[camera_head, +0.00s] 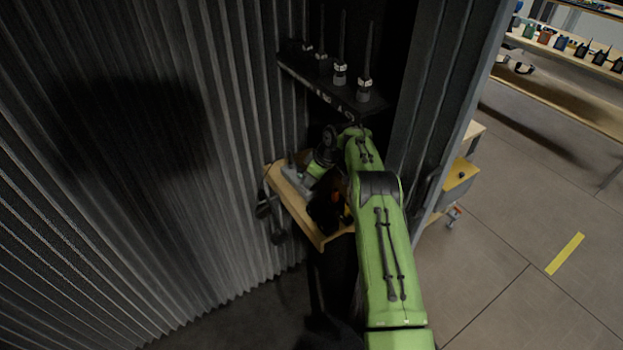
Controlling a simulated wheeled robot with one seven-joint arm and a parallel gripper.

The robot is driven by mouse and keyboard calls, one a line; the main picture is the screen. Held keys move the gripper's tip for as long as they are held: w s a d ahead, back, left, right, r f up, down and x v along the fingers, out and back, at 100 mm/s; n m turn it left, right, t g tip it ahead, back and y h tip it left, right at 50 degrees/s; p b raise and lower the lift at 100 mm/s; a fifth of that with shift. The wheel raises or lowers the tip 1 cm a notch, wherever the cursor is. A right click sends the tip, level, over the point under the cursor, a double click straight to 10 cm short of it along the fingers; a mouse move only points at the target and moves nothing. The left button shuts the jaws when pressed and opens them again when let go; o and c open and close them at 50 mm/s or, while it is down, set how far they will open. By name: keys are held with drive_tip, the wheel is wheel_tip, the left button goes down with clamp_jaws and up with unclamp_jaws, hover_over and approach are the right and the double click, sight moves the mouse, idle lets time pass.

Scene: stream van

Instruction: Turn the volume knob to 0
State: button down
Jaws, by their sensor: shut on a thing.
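My green arm reaches up from the bottom of the head view and bends down at the wrist over a small wooden shelf (309,232). My gripper (322,210) seems to be the dark shape at the shelf's front, mostly in shadow. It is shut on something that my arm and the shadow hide. A small pale grey-green thing (312,175) shows beside the wrist, at the back of the shelf; I cannot tell what it is. I cannot make out the volume knob or its setting.
Above, a dark rack (335,92) holds several upright devices with antennas. The floor (510,245) at right is open, and shelves of devices stand at top right.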

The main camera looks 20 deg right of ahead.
drive_tip(key=c, duration=1.1)
unclamp_jaws()
